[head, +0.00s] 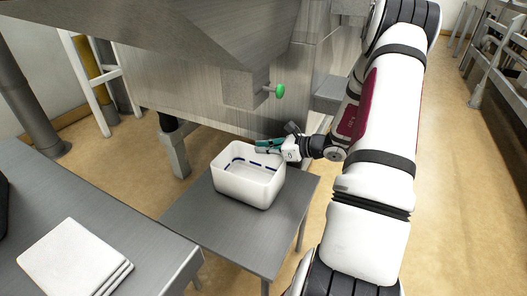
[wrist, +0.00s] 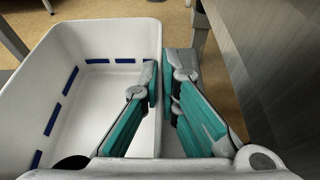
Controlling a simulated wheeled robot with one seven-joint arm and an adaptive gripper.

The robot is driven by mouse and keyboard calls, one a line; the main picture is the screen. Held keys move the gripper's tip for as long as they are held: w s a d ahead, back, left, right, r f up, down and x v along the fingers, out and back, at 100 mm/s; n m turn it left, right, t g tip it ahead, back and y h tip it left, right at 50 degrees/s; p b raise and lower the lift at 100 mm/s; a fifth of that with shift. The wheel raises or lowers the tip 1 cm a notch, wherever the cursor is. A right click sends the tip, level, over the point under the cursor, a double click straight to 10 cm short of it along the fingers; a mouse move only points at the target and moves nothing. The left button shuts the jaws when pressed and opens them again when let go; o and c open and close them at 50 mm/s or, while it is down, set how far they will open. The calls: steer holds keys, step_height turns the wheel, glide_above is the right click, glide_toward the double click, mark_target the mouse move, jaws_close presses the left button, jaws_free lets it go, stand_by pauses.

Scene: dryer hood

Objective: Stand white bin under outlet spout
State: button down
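The white bin (head: 247,186) stands upright on a small grey table (head: 215,229); it is open-topped, with blue dashes along its inner walls. It also fills the left of the wrist view (wrist: 92,42). My gripper (head: 268,146) is at the bin's far rim in the head view. In the wrist view my gripper (wrist: 160,85) has one teal-padded finger inside the bin and one outside, close against the wall between them. A boxy metal outlet (head: 243,88) with a green knob (head: 279,91) juts from the machine, above and behind the bin in the picture; its depth is unclear.
The large metal hood and machine body (head: 190,85) hang over the far side. A grey bench (head: 140,245) with stacked white sheets (head: 72,262) is at lower left. A metal leg (head: 174,150) stands behind the table. Tan floor is open at right.

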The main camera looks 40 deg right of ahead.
steer(key=c, duration=1.8)
jaws_free()
steer(key=shift+s+d+r, duration=0.1)
steer(key=shift+s+r, duration=0.1)
steer(key=p+v, duration=0.3)
steer(key=v, duration=0.8)
steer(key=shift+s, duration=0.3)
steer(key=shift+d, duration=0.1)
